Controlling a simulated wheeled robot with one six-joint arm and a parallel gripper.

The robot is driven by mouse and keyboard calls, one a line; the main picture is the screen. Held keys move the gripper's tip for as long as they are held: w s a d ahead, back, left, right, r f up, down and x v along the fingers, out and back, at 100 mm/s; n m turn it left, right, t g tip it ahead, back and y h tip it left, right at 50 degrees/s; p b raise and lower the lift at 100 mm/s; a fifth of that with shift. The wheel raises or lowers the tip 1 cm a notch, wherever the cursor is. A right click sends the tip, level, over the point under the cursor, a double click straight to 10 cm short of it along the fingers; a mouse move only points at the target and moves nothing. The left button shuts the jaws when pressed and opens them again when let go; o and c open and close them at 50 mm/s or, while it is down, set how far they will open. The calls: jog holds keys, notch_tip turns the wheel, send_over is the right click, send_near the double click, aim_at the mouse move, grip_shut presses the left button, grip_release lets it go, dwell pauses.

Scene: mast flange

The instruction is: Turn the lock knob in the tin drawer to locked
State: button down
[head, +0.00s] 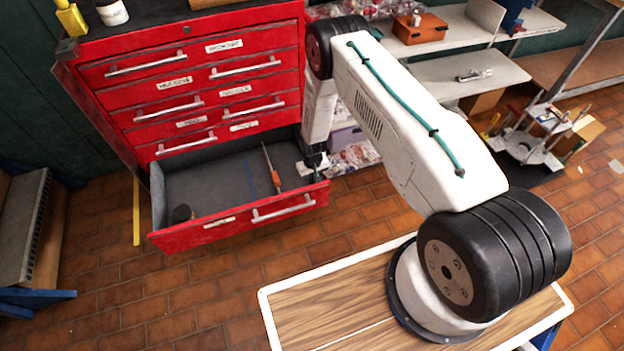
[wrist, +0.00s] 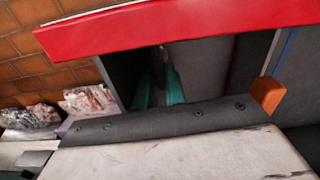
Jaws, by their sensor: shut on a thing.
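The open bottom drawer (head: 215,230) of the red cabinet juts out, grey inside. My gripper (head: 314,163) is down inside its right end. In the wrist view, my two teal fingers (wrist: 159,90) are close together, reaching into the dark drawer interior. They are shut on a small grey part, seemingly the lock knob (wrist: 171,76). Most of it is hidden by the fingers and my gripper's body, so which way it is turned cannot be told.
The drawer's front wall and handle (head: 284,211) stand near my fingers. Shelves are at right.

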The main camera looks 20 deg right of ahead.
jog(key=shift+d+m, duration=0.1)
jog(key=shift+m, duration=0.5)
jog(key=c, duration=1.7)
grip_release()
